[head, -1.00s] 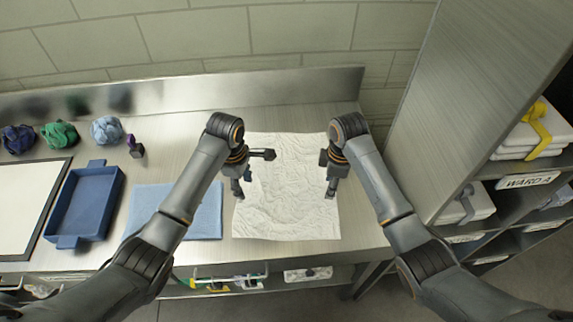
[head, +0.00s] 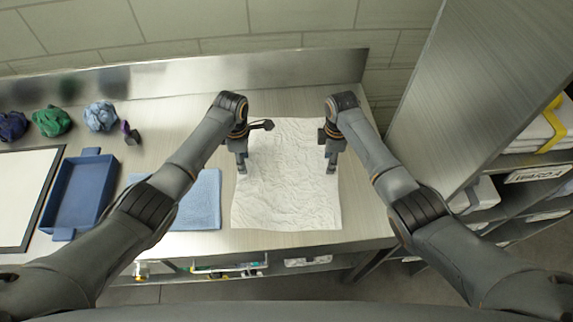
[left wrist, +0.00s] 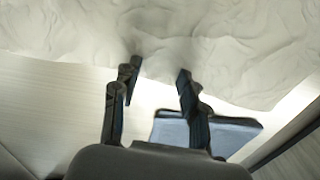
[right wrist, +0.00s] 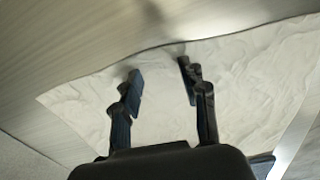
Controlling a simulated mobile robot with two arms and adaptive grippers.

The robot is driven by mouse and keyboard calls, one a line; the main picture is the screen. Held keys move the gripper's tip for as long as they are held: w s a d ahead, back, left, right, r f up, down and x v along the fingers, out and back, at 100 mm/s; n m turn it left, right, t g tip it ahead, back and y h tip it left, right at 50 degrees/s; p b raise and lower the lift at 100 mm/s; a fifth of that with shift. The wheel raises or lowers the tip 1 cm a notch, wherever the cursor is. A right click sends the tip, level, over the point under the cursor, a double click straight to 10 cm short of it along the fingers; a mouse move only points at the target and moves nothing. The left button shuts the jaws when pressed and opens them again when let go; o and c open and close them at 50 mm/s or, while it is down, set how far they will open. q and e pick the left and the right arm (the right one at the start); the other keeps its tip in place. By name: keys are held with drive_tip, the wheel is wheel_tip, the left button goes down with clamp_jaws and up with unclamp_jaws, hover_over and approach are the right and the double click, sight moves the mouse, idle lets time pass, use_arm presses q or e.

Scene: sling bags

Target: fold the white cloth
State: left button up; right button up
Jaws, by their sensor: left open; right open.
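The white cloth (head: 285,195) lies spread out and wrinkled on the steel counter, in the middle of the head view. It also shows in the left wrist view (left wrist: 230,45) and the right wrist view (right wrist: 245,85). My left gripper (head: 242,168) is open at the cloth's left edge; its fingers (left wrist: 158,80) point at the cloth's border. My right gripper (head: 332,166) is open at the cloth's right edge; its fingers (right wrist: 160,74) reach over the border. Both are empty. I cannot tell whether the fingertips touch the cloth.
A folded blue cloth (head: 200,205) lies left of the white cloth, partly behind my left arm. A blue tray (head: 82,190), a dark-framed white board (head: 22,190) and crumpled cloths (head: 52,121) are farther left. A shelf unit (head: 455,110) stands at the right. Bare counter lies behind the cloth.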

use_arm(q)
drive_tip(key=shift+s+r, duration=0.1)
drive_tip(key=shift+s, duration=0.1)
use_arm(e)
drive_tip(key=shift+s+r, duration=0.1)
drive_tip(key=shift+s, duration=0.1)
use_arm(q)
drive_tip(key=shift+w+f, duration=0.1)
drive_tip(key=shift+f, duration=0.25)
use_arm(e)
drive_tip(key=shift+w+f, duration=0.1)
drive_tip(key=shift+f, duration=0.3)
use_arm(q)
drive_tip(key=shift+r, duration=0.15)
drive_tip(key=c, duration=0.5)
use_arm(e)
drive_tip(key=shift+r, duration=0.15)
drive_tip(key=c, duration=0.5)
use_arm(q)
clamp_jaws()
use_arm(e)
clamp_jaws()
